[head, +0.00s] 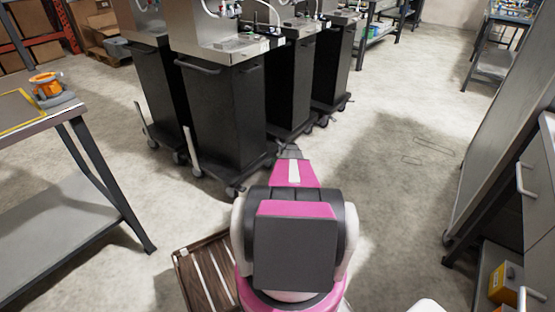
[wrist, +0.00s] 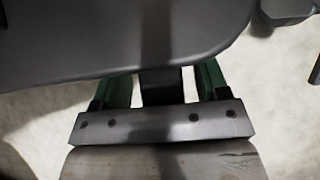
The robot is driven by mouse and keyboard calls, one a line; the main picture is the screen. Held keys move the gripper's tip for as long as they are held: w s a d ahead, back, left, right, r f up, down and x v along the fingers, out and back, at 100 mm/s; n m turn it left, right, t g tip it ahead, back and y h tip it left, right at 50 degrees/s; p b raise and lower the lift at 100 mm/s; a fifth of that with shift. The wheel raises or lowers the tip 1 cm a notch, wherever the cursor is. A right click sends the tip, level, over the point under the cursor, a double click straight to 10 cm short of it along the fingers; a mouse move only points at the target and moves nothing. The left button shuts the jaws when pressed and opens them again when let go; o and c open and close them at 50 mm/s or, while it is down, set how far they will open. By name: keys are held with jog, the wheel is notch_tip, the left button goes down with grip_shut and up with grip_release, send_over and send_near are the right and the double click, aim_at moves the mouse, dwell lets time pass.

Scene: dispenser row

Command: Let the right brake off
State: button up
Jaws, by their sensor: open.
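Several black dispenser carts with steel tops stand in a row in the head view; the front cart (head: 222,115) is nearest. Pale upright levers stand beside casters, one at the front cart's left (head: 190,150) and another farther left (head: 145,122). I cannot tell which part is the right brake. My gripper (wrist: 162,88) shows in the wrist view as two green-sided fingers, set apart, beyond a bolted metal bar. A dark part (wrist: 162,80) lies between them; I cannot tell if it touches. A large dark grey surface (wrist: 120,35) hides the fingertips. In the head view my arm reaches toward the carts' lower right.
A workbench (head: 70,115) with an orange device (head: 47,86) stands at left. Grey cabinets (head: 530,185) line the right side. Floor right of the carts is open.

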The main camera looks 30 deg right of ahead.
jog(key=v, duration=1)
jog(key=shift+s+r, duration=0.25)
jog(key=shift+r, duration=0.05)
jog(key=s+d+f+n+t+y, duration=0.1)
jog(key=s+f+n+t+y, duration=0.25)
jog(key=n, duration=1.45)
jog(key=s+d+f+n+t, duration=0.15)
jog(key=f+n+t, duration=0.4)
jog(key=n, duration=1.25)
jog(key=x, duration=0.7)
jog(key=r+x, duration=0.1)
jog(key=x, duration=0.2)
jog(key=shift+w+a, duration=0.2)
jog(key=shift+w, duration=0.05)
